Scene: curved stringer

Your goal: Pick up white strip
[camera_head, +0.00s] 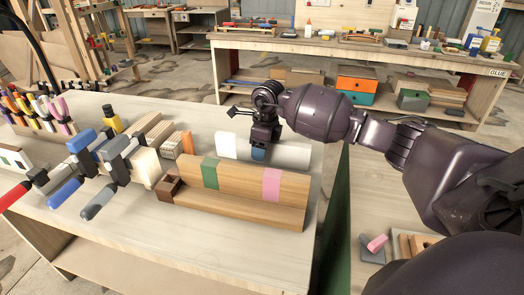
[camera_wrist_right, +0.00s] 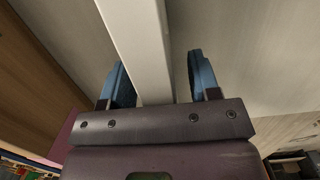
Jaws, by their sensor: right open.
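The white strip (camera_head: 292,155) lies on the light workbench, behind a long wooden piece with green and pink bands. My right gripper (camera_head: 259,153) reaches down over the strip's middle, and its blue finger hides part of it. In the right wrist view the strip (camera_wrist_right: 137,38) runs between the two blue fingers of my right gripper (camera_wrist_right: 157,65). The fingers are apart, with a gap on each side of the strip. My left gripper is not in view.
The long wooden piece (camera_head: 235,190) stands just in front of the strip. Several clamps (camera_head: 95,165) and wooden blocks (camera_head: 152,135) fill the bench's left side. A dark green edge (camera_head: 330,215) bounds the bench on the right.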

